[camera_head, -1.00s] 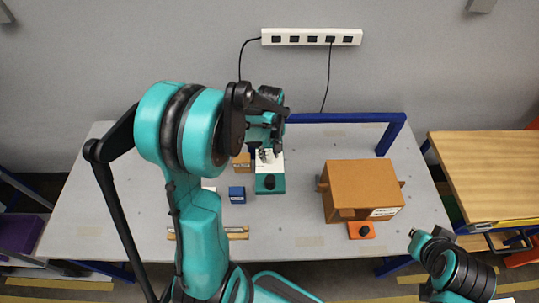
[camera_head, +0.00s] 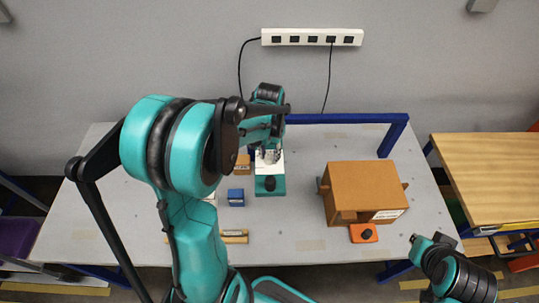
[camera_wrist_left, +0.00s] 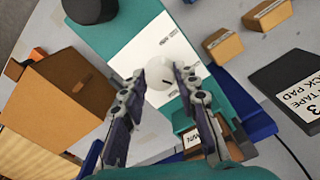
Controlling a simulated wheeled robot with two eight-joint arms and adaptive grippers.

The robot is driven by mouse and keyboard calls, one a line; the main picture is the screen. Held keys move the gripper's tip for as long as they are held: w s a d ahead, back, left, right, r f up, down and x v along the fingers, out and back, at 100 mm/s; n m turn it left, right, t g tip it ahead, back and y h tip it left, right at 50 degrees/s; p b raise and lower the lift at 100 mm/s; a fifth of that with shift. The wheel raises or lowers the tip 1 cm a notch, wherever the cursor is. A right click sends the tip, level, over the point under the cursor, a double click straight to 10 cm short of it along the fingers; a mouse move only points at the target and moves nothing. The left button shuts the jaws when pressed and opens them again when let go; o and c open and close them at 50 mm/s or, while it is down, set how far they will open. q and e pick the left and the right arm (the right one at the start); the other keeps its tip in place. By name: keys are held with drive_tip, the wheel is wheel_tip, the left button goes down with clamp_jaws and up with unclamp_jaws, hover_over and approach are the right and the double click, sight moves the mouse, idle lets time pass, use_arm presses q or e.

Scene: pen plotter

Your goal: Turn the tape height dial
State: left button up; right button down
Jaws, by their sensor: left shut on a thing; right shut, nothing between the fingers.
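A teal unit with a white top plate (camera_head: 277,164) stands on the table, a black knob (camera_head: 270,183) at its near end. In the left wrist view, a pale round dial (camera_wrist_left: 160,78) sits on the unit's white plate among small printed marks. My left gripper (camera_head: 268,153) is over this plate. In the left wrist view its two fingers (camera_wrist_left: 163,79) are shut on the pale dial, one on each side. My right gripper (camera_head: 430,241) is shut and empty at the lower right, clear of the unit.
A brown box (camera_head: 362,188) stands right of the unit, with an orange block with a black knob (camera_head: 366,233) before it. A blue block (camera_head: 236,197) and small tan blocks (camera_wrist_left: 222,43) are close by. A dark pad (camera_wrist_left: 290,80) lies alongside. The table's front right is clear.

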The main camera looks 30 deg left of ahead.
sight(269, 156)
use_arm(q)
drive_tip(key=m, duration=0.5)
drive_tip(key=shift+m+b, duration=0.3)
drive_tip(key=shift+b, duration=0.05)
idle(0.4)
drive_tip(key=o, duration=1.2)
drive_tip(key=shift+c, duration=0.2)
wheel_tip(269, 156, up, 12)
